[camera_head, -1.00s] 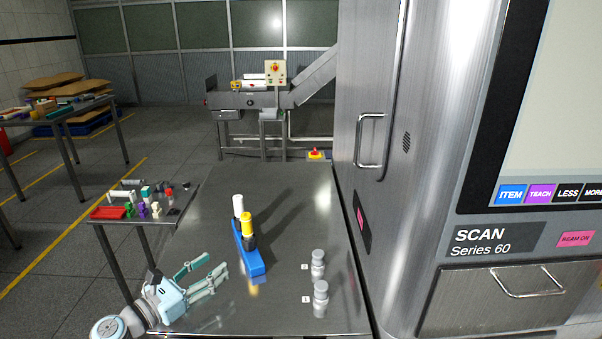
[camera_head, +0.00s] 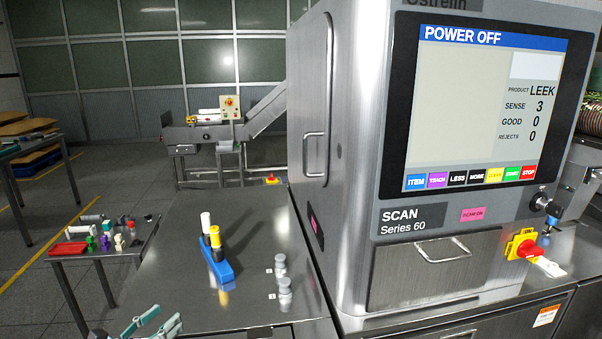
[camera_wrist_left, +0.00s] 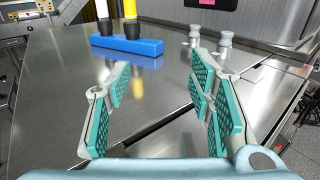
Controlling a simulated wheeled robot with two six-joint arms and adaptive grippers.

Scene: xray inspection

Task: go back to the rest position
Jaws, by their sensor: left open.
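My left gripper (camera_head: 152,322) is at the bottom edge of the head view, cut off there. In the left wrist view its two fingers (camera_wrist_left: 165,110) are spread apart with nothing between them. The fingers are over the steel table (camera_head: 190,300), short of a blue block (camera_head: 219,268) that bears a white-topped and a yellow-topped piece. The block also shows in the left wrist view (camera_wrist_left: 127,46). My right gripper is in neither view.
Two small grey metal pieces (camera_head: 283,290) stand on the table to the right of the block. The scanner machine (camera_head: 420,248) stands on the right. A side table (camera_head: 120,245) with several small items is on the left.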

